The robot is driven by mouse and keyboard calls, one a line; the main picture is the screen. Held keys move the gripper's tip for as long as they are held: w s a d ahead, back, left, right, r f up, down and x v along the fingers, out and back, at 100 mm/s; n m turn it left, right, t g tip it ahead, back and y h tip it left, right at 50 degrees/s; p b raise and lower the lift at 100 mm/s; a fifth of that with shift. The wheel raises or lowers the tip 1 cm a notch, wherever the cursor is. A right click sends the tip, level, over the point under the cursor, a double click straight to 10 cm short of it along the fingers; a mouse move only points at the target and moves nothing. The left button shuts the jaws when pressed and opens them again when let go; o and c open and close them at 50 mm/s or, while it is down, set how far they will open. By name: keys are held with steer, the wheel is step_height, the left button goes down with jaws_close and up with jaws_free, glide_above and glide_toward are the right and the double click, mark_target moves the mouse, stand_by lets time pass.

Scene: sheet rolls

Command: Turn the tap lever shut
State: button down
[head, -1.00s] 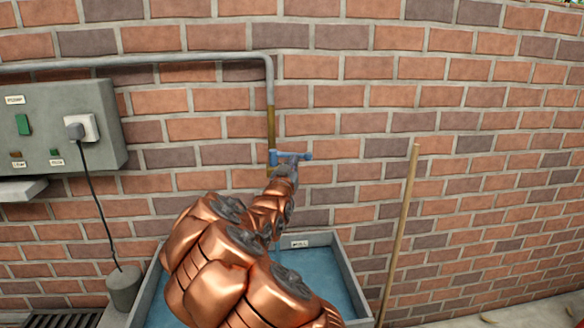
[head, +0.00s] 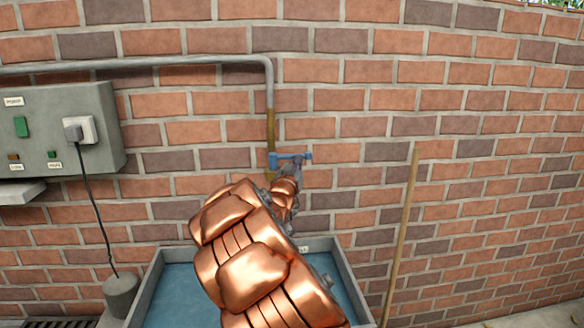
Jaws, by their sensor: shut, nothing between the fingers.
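The blue tap lever (head: 292,158) sits on the tap at the lower end of the wall pipe (head: 270,100). It lies roughly level, pointing to the right, across the pipe. My copper-coloured arm reaches up from the bottom of the head view, and my gripper (head: 293,166) is at its far end, just below the lever. The gripper is shut with nothing held. Whether it touches the lever cannot be made out. The tap's spout and body are mostly hidden behind my arm.
A basin of water (head: 168,290) stands below the tap, partly covered by my arm. A grey control box (head: 60,125) with a plugged-in cable is on the wall at left. A wooden pole (head: 402,235) leans on the wall to the right.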

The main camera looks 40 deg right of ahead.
steer(key=s+a+f+b, duration=0.2)
steer(key=s+a+b, duration=0.2)
steer(key=s+a, duration=0.4)
steer(key=s, duration=0.3)
steer(key=shift+a+f+b, duration=0.15)
steer(key=shift+f+b, duration=0.25)
steer(key=w+a+f+n+y+p, duration=0.1)
steer(key=a+f+n+y, duration=0.1)
steer(key=a+f+y, duration=0.35)
steer(key=a+f+n+g+y+p, duration=0.1)
steer(key=a+f+y, duration=0.1)
steer(key=a, duration=0.6)
steer(key=w+a+f+n+y+p, duration=0.1)
steer(key=a+f+n+y, duration=0.1)
steer(key=a+f+y, duration=0.3)
steer(key=s+a+f+n+g+y+p, duration=0.1)
steer(key=s+a+g+y, duration=0.1)
steer(key=s+a, duration=0.35)
steer(key=s+a+f+n+g+y+p, duration=0.1)
steer(key=s+a+n+y, duration=0.15)
steer(key=a, duration=0.55)
steer(key=s+a+n+g+p, duration=0.1)
steer(key=s+a+g, duration=0.2)
steer(key=s, duration=0.8)
steer(key=s+a+r+n+g, duration=0.1)
steer(key=s+g, duration=0.4)
steer(key=s, duration=0.7)
steer(key=shift+s+a+r+n+p, duration=0.2)
steer(key=shift+a+r+n+p, duration=0.15)
steer(key=shift+a+n, duration=0.65)
